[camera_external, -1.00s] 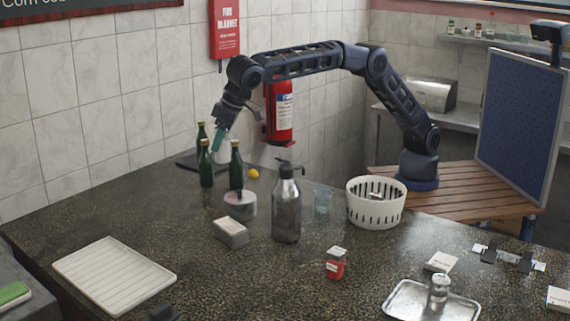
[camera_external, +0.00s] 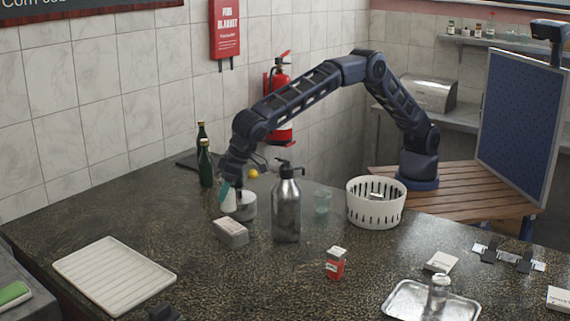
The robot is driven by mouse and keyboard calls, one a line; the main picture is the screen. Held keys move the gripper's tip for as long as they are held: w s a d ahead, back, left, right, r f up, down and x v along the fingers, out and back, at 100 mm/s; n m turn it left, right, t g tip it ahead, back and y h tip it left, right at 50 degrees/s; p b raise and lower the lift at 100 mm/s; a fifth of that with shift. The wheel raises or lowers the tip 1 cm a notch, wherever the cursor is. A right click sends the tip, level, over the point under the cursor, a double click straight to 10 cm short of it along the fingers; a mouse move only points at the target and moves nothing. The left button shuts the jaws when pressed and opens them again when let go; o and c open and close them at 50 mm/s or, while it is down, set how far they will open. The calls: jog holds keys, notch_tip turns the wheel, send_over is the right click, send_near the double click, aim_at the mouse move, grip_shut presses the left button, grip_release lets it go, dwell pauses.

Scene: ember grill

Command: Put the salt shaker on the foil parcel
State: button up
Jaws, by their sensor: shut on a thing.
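My gripper (camera_external: 227,190), with teal fingertips, points down left of the steel pump bottle. It is shut on a small whitish thing that looks like the salt shaker (camera_external: 228,203), partly hidden by the fingers. A grey block with a pale top, which looks like the foil parcel (camera_external: 231,234), lies on the dark counter just in front of and below the held shaker. From this view I cannot tell whether the two touch.
The pump bottle (camera_external: 286,208) stands close right of the parcel. A round tin (camera_external: 246,208) is just behind it, and green bottles (camera_external: 206,165) stand at the back left. A white ribbed tray (camera_external: 113,275) lies front left. The counter between tray and parcel is clear.

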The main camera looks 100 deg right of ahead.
aim_at(225, 204)
jog(key=shift+f, duration=2.35)
jog(key=shift+f, duration=0.1)
jog(key=o, duration=1.1)
jog(key=shift+o, duration=0.2)
jog(key=v, duration=1.2)
